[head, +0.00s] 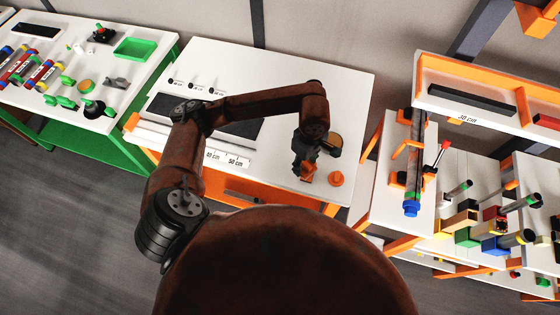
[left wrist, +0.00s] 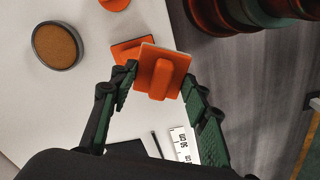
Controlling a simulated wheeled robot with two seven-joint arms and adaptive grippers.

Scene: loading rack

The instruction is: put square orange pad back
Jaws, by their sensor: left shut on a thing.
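The square orange pad (left wrist: 175,60), with a raised orange grip bar on its face, is between the fingers of my left gripper (left wrist: 160,80) in the left wrist view. My left gripper is shut on it. Another flat orange piece (left wrist: 130,48) shows partly behind the pad on the white table. In the head view my left gripper (head: 304,165) is low over the right part of the white table (head: 340,90), with orange (head: 307,174) at its tips. Whether the pad touches the table is hard to tell. My right gripper is not in view.
A small orange knob-like piece (head: 336,179) stands right of the gripper. A round brown disc with a dark rim (left wrist: 57,45) lies nearby. A ruler strip (head: 228,158) runs along the table's front. Racks with an orange-framed shelf (head: 465,118) stand at right.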

